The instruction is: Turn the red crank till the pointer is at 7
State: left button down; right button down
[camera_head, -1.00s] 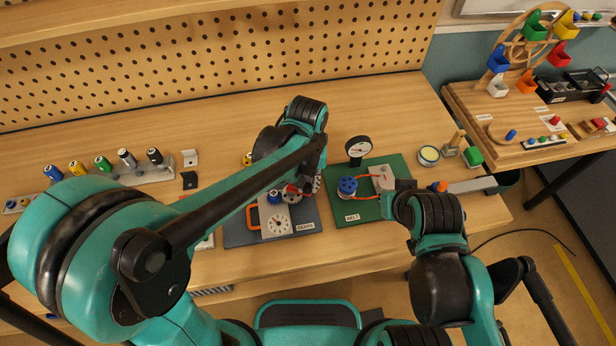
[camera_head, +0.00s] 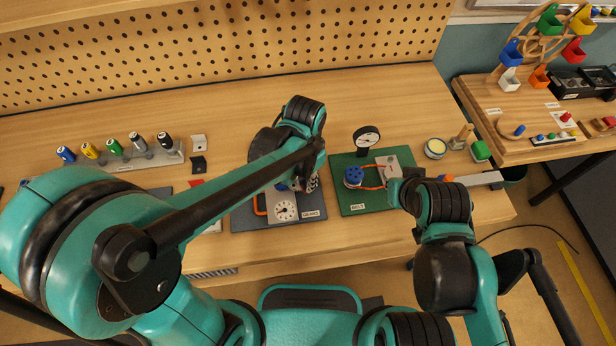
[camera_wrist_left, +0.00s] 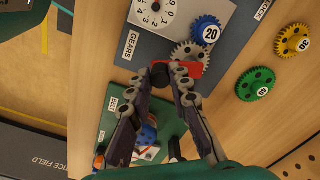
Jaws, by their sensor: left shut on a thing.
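The GEARS board (camera_head: 236,218) lies on the workbench with a white numbered dial (camera_head: 286,211). The dial also shows cut off at the top of the left wrist view (camera_wrist_left: 155,10); its pointer reading is too small to tell. The red crank (camera_wrist_left: 188,68) sits over a grey gear beside the blue 20 gear (camera_wrist_left: 206,33). My left gripper (camera_wrist_left: 164,86) is shut on the crank's black knob (camera_wrist_left: 160,72), between its fingertips. In the head view my left gripper (camera_head: 312,182) is over the board and largely covers the crank. My right gripper's fingers do not show.
The green BELT board (camera_head: 350,208) with a blue pulley (camera_head: 354,176) and a gauge (camera_head: 367,138) stands close to the right. Yellow (camera_wrist_left: 294,39) and green (camera_wrist_left: 255,84) gears lie beside the GEARS board. A rack of coloured cylinders (camera_head: 140,158) is at the left.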

pick_arm(q)
jog(key=shift+a, duration=0.1)
dwell(0.3)
jog(key=c, duration=1.4)
grip_release()
notch_tip(320, 180, up, 12)
